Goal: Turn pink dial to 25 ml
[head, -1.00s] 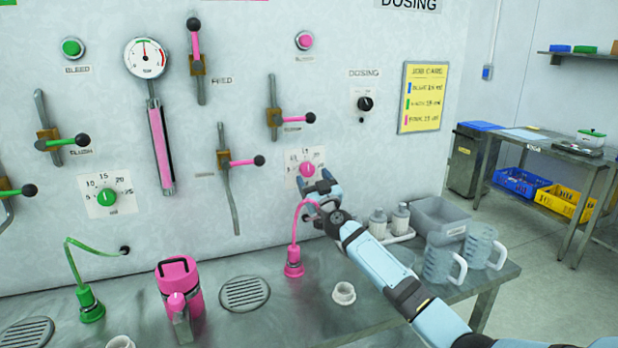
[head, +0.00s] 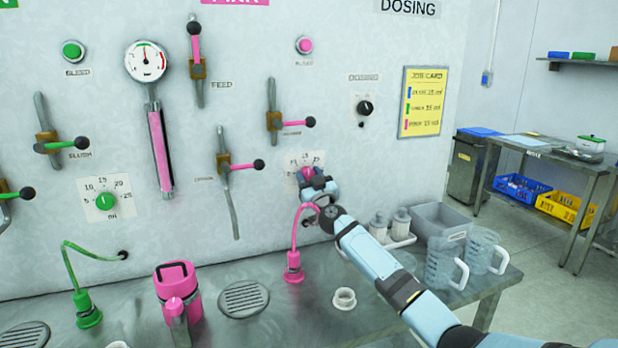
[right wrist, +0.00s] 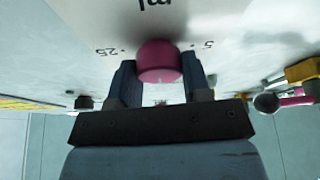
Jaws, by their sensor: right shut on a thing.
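The pink dial (right wrist: 158,62) sits on a white scale plate on the wall, with "25" and "5" showing beside it in the right wrist view. My right gripper (right wrist: 160,82) is shut on the pink dial, one finger on each side. The dial's pointer is too hidden to read. My left gripper is not in view.
Pink-handled levers (head: 245,164) stick out of the wall near the dial. A yellow job card (head: 420,102) hangs at right.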

